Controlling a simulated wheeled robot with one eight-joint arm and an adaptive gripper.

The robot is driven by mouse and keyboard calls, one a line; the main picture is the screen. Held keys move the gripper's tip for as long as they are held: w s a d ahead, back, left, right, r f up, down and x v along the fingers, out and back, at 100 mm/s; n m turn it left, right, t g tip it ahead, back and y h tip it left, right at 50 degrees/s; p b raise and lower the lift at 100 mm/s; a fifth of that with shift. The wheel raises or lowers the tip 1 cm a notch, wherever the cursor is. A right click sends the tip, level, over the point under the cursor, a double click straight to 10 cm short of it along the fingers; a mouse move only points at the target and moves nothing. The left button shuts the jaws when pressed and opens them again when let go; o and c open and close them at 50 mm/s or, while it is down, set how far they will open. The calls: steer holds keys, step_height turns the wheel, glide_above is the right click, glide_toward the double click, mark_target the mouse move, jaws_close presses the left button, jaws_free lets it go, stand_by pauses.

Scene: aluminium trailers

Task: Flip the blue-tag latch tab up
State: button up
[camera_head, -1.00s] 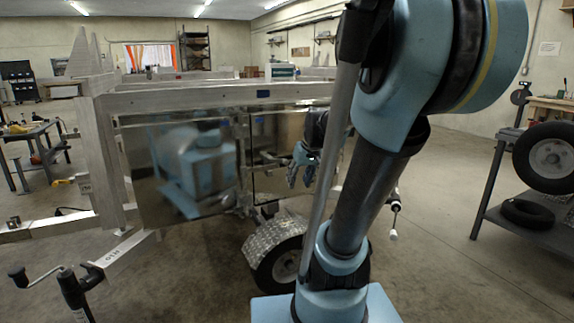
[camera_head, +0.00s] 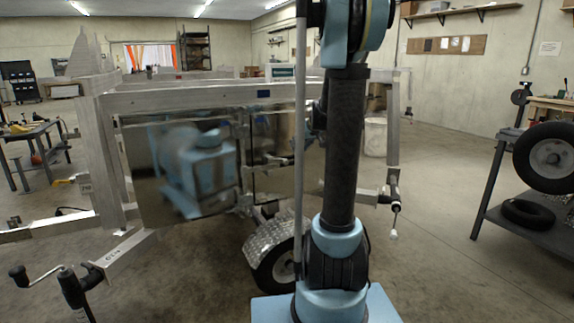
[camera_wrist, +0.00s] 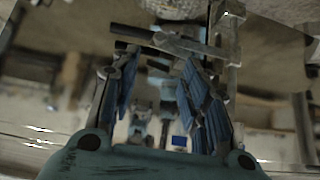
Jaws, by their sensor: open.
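Metal latch-like bars (camera_wrist: 170,42) lie just beyond the fingertips; contact is unclear. I cannot make out the latch tab or its position. In the head view my arm hides the gripper.
A mirror-like trailer panel (camera_head: 180,175) faces me and reflects my body. A wheel fender (camera_head: 272,237) stands below it. A jack handle (camera_head: 40,277) is at lower left, a shelf with tyres (camera_head: 530,214) at right. Floor between trailer and shelf is clear.

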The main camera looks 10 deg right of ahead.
mark_target(287, 163)
steer(key=x, duration=1.7)
steer(key=shift+s, duration=0.1)
steer(key=shift+c, duration=0.3)
jaws_close()
